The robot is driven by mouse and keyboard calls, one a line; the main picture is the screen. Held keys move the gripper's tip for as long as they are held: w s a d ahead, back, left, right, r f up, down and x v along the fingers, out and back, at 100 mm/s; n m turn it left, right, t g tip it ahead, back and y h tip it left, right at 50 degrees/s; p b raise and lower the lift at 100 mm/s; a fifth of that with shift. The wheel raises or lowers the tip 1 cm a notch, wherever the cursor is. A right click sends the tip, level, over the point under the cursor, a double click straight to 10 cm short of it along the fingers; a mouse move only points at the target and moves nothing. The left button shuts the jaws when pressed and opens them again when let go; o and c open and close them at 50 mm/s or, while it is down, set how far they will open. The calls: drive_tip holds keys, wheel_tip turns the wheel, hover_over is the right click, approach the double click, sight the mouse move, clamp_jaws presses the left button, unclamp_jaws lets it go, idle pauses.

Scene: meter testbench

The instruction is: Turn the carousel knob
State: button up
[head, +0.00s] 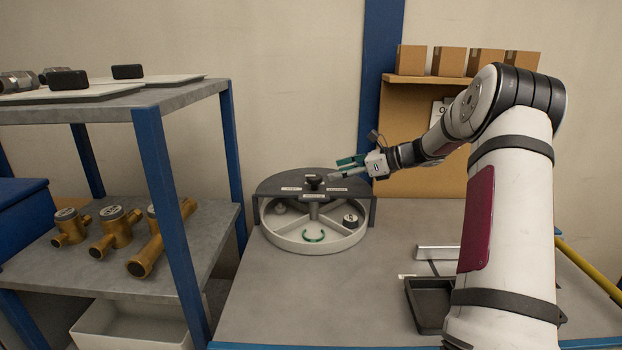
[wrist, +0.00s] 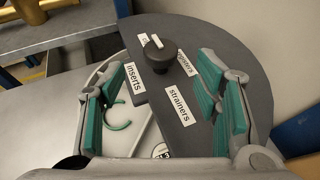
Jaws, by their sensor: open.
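The carousel is a round white tray (head: 331,245) with dividers, partly under a dark grey half-round cover (head: 268,184). The black carousel knob (head: 314,183) stands on top of the cover.
The tray holds a green ring (head: 314,239) and a dark round part (head: 350,220). A shelf (head: 150,97) with brass meters stands at the left. A black tray (head: 427,304) lies at the right of the bench. The front middle of the bench is clear.

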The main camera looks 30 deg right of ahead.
sight(316, 177)
drive_tip(key=x, duration=0.9)
drive_tip(key=shift+w, duration=0.1)
drive_tip(key=c, duration=1.1)
